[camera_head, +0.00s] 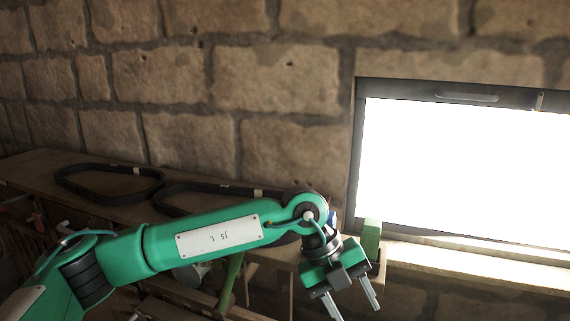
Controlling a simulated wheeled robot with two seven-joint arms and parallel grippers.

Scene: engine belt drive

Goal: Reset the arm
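My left arm comes in from the lower left and stretches across the lower middle of the head view. My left gripper (352,297) points down at its end, in front of the bench's right end. Its two grey fingers are spread apart and nothing shows between them. My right gripper is out of view. Two black belts lie on the bench: one (108,197) at the left, and another (180,187) to its right, partly hidden behind my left arm.
A wooden bench (45,165) runs along the stone wall (180,75). A bright window (465,165) with a dark frame and a pale sill (480,266) is at the right. A green upright block (371,240) stands close behind my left gripper. Clutter under the bench is dim.

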